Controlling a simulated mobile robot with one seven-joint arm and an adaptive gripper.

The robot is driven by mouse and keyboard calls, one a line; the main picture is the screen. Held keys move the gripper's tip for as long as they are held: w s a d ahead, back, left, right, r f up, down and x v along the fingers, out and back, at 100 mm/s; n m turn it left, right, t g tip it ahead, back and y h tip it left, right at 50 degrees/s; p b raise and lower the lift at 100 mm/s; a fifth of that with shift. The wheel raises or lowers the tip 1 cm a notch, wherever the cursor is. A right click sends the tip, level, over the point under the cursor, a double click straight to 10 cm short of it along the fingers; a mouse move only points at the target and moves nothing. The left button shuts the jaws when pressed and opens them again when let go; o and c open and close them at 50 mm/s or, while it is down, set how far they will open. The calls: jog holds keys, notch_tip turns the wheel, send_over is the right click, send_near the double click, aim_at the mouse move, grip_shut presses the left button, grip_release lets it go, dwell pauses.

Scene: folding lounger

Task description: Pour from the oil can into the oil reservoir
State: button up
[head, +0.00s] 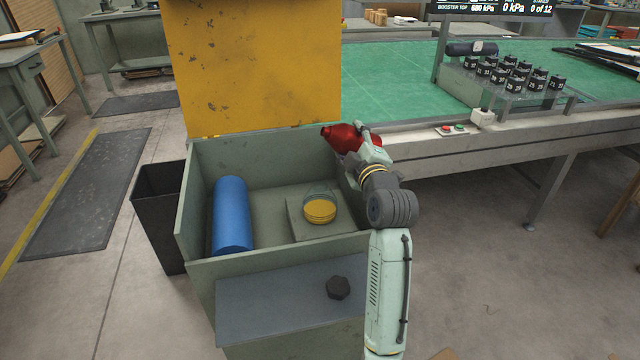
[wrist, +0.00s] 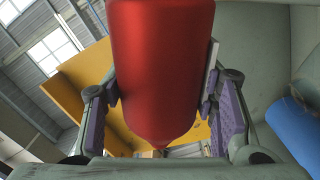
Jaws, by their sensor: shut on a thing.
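The red oil can (head: 343,137) is held in my gripper (head: 362,146) above the right back rim of an open grey-green box. The can lies tilted, with its narrow end toward the left. In the wrist view the red can (wrist: 162,65) fills the middle, between the purple pads of my gripper (wrist: 165,105). The oil reservoir (head: 320,210) is a round, clear-rimmed cup with yellow content, set in a plate inside the box. The can is above and to the right of the reservoir, apart from it. No stream of oil shows.
The box (head: 290,262) also holds a blue cylinder (head: 231,215) at left. Its yellow lid (head: 255,70) stands open. A black cap (head: 338,288) lies on the front ledge. A green conveyor bench (head: 400,85) with several black parts stands at right. A dark bin (head: 160,210) stands left.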

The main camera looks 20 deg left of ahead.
jog(key=shift+d+f+n+b, duration=0.15)
jog(key=shift+n+b, duration=0.25)
jog(key=shift+n, duration=0.4)
dwell(1.4)
